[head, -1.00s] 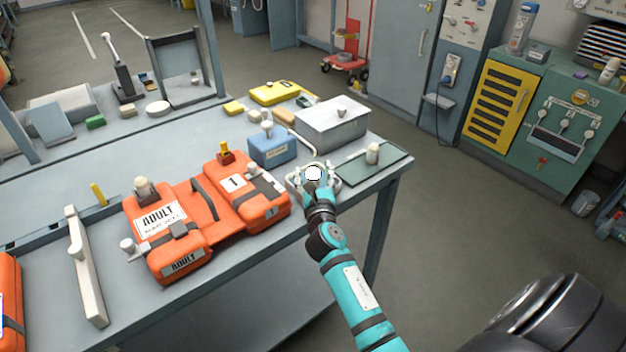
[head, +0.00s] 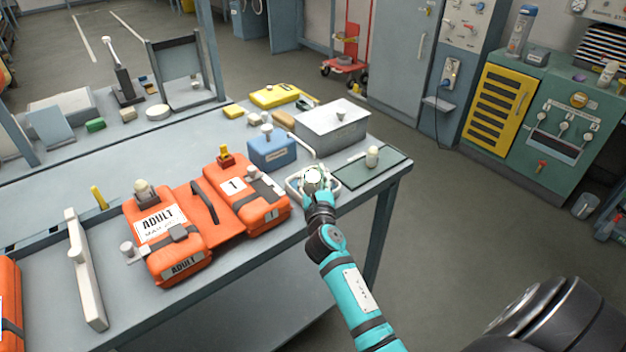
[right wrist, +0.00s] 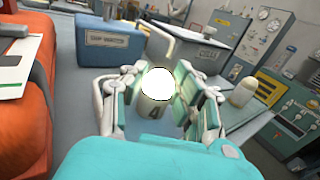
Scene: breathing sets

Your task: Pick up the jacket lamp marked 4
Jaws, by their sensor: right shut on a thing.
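The jacket lamp marked 4 (right wrist: 154,108) has a bright white, glowing top and a pale body with a dark 4. In the head view the right gripper (head: 316,187) partly hides the lamp's lower part. I cannot tell whether its base touches the tray. My left gripper is not in view.
Behind are a blue box (head: 272,153) and a grey metal box (head: 333,133). A pale bottle-like lamp (head: 372,157) stands on a dark green mat (head: 388,168) to the right.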

